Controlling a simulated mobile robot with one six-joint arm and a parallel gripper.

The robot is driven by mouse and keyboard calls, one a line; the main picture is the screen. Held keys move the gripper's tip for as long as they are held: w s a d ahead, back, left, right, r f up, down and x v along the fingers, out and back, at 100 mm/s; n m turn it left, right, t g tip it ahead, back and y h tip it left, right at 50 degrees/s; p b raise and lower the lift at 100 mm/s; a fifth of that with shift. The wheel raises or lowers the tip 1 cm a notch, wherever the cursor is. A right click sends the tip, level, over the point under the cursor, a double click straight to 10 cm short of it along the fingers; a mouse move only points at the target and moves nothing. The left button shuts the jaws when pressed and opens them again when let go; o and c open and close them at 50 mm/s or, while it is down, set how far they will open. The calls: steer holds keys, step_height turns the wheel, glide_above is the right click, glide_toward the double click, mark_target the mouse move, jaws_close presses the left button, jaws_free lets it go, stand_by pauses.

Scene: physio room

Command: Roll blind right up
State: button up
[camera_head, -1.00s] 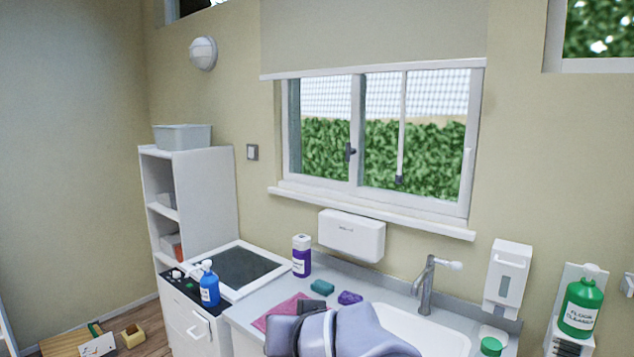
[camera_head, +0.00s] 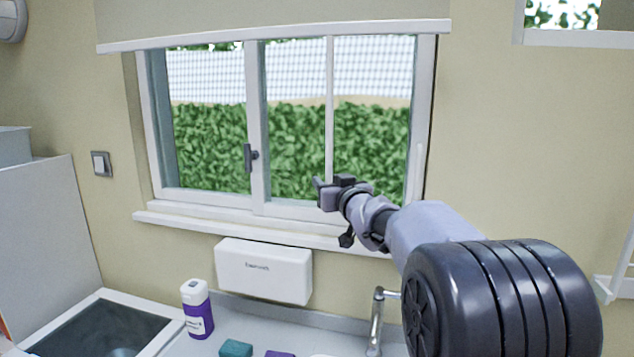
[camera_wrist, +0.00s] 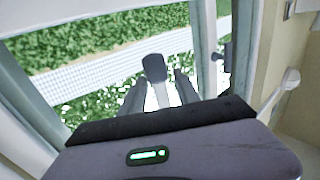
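The beige blind (camera_head: 270,14) hangs over the top of the window, its white bottom rail (camera_head: 275,34) across the upper panes. A thin white pull rod (camera_head: 329,105) hangs straight down from the rail. Its lower end is hidden behind my gripper (camera_head: 324,188) in the head view. In the wrist view the rod's dark end knob (camera_wrist: 154,68) and part of the white rod lie between the two fingers of my gripper (camera_wrist: 160,92). The fingers look apart, with light gaps on both sides of the rod.
The window sill (camera_head: 240,228) and a white wall dispenser (camera_head: 264,270) lie below the window. The tap (camera_head: 377,320) rises below my arm. A purple bottle (camera_head: 197,310) and a green sponge (camera_head: 235,348) stand on the counter. A window handle (camera_head: 250,157) is left of my gripper.

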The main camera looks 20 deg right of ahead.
steer(key=shift+w, duration=1.25)
jaws_close()
stand_by(0.5)
